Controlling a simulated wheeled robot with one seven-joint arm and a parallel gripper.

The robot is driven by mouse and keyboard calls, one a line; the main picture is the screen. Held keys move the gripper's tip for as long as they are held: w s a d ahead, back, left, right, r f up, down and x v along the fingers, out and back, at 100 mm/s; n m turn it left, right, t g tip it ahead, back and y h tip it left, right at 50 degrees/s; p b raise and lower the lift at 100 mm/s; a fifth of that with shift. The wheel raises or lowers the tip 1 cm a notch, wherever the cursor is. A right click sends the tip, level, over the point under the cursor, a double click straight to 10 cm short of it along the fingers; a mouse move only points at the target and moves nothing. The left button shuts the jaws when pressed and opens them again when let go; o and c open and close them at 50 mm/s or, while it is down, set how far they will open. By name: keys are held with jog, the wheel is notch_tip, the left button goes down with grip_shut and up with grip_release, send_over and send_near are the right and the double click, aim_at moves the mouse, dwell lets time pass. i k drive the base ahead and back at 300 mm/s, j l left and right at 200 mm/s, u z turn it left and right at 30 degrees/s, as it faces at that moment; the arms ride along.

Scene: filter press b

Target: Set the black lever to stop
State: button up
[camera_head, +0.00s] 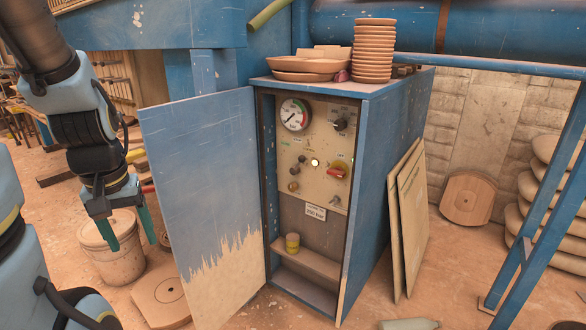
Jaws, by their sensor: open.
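The black lever (340,124) is a small dark rotary handle at the upper right of the beige control panel (318,140), inside the open blue cabinet. The label around it is too small to read. My gripper (131,246) hangs at the left with its two green fingers spread, pointing down and empty. It is left of the cabinet's open door (205,190), well apart from the lever. Nothing covers the lever.
The panel also carries a gauge (295,114), a red handle (335,171) and several small knobs. The open door stands between my gripper and the panel. Stacked clay plates (374,50) sit on the cabinet. A bucket (113,262) stands below my gripper.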

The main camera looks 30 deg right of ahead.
aim_at(295, 170)
jog(key=z, duration=0.95)
